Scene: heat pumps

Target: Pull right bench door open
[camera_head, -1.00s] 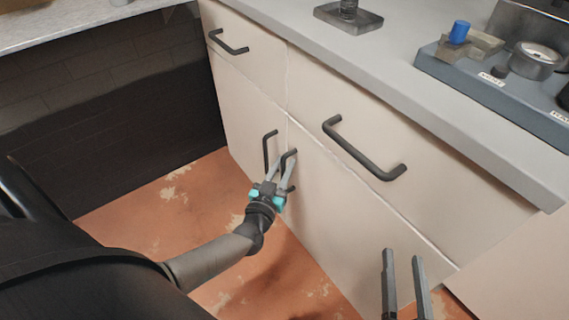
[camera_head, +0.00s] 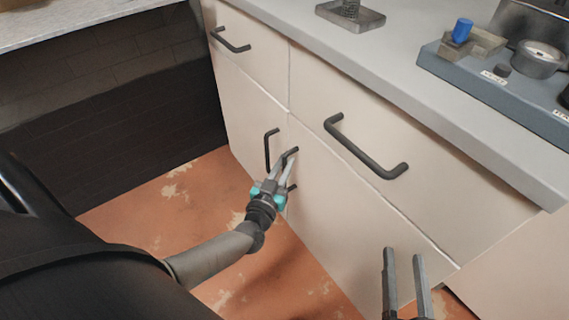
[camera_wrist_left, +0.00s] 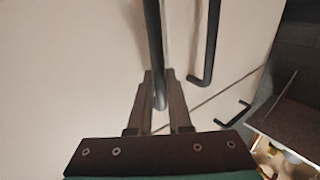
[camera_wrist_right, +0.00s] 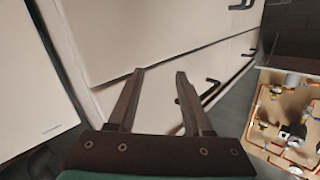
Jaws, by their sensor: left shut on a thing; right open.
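The right bench door (camera_head: 345,225) is the pale lower panel below the wide drawer in the head view. It looks flush with the bench front, and no clear gap shows. Its dark upright handle (camera_head: 292,152) is partly hidden by my left gripper (camera_head: 287,165). In the left wrist view, the left gripper's fingers (camera_wrist_left: 160,90) are shut on this handle (camera_wrist_left: 153,40), one on each side of the bar. My right gripper (camera_head: 404,254) is open and empty in front of the bench, lower right. Its spread fingers also show in the right wrist view (camera_wrist_right: 160,85).
The left door's handle (camera_head: 267,150) is close beside the gripped one. Drawer handles (camera_head: 365,150) (camera_head: 230,42) stick out above. The worktop carries a grey-blue device (camera_head: 480,85) and a metal tray (camera_head: 350,17). Reddish floor (camera_head: 170,190) is open at the left.

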